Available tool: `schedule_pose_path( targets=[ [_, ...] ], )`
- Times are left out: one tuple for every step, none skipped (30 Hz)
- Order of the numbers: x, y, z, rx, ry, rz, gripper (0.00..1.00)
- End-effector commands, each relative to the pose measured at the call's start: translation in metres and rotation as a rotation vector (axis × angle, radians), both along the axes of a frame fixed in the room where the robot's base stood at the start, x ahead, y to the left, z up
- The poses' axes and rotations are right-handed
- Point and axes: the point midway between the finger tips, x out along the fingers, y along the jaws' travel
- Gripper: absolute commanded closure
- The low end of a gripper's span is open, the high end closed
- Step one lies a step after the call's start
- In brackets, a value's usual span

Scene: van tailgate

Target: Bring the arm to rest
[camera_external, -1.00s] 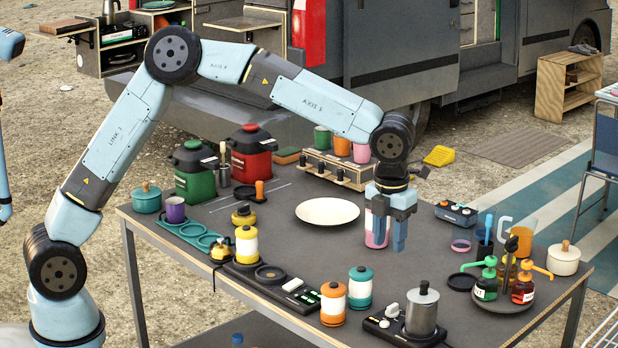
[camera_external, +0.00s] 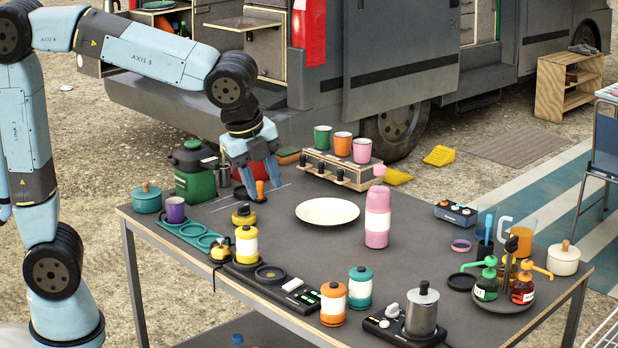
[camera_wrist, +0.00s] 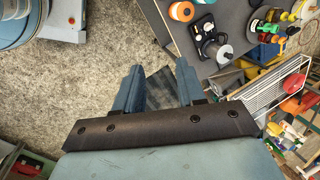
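My gripper (camera_external: 262,182) is at the back left of the table, in front of the red container (camera_external: 270,172), which it largely hides. In the wrist view its two fingers (camera_wrist: 159,68) are spread apart with nothing between them, so it is open and empty. My arm is folded back to the left, with its forearm reaching across above the back left of the table. A pink bottle (camera_external: 377,228) stands upright on the table, apart from my gripper.
The table (camera_external: 330,260) holds a white plate (camera_external: 327,211), a cup rack (camera_external: 338,175), a green container (camera_external: 194,172), several canisters, and pump bottles (camera_external: 523,287) at the right. An orange-handled item (camera_external: 260,190) is close to my gripper in the picture. The van stands behind.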

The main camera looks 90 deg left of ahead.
Motion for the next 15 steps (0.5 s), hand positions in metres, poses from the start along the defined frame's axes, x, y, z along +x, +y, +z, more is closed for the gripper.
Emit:
schedule_pose_path(
  targets=[
    [-0.016, -0.001, 0.005, -0.013, -0.028, 0.052, 0.61],
    [-0.024, -0.002, 0.007, -0.023, -0.044, 0.087, 0.61],
    [-0.035, -0.002, 0.009, -0.04, -0.064, 0.136, 0.61],
    [-0.043, -0.003, 0.01, -0.053, -0.079, 0.171, 0.61],
    [-0.052, -0.003, 0.011, -0.066, -0.093, 0.206, 0.61],
    [-0.063, -0.003, 0.012, -0.083, -0.113, 0.252, 0.61],
    [-0.071, -0.003, 0.013, -0.099, -0.128, 0.287, 0.61],
    [-0.079, -0.003, 0.013, -0.114, -0.142, 0.321, 0.61],
    [-0.09, -0.003, 0.014, -0.137, -0.162, 0.368, 0.61],
    [-0.098, -0.003, 0.014, -0.153, -0.176, 0.403, 0.61],
    [-0.106, -0.003, 0.014, -0.171, -0.19, 0.438, 0.61],
    [-0.117, -0.003, 0.013, -0.196, -0.207, 0.482, 0.61],
    [-0.125, -0.003, 0.012, -0.215, -0.219, 0.516, 0.61],
    [-0.133, -0.002, 0.012, -0.235, -0.232, 0.551, 0.61],
    [-0.143, -0.002, 0.01, -0.263, -0.248, 0.597, 0.61]
  ],
)
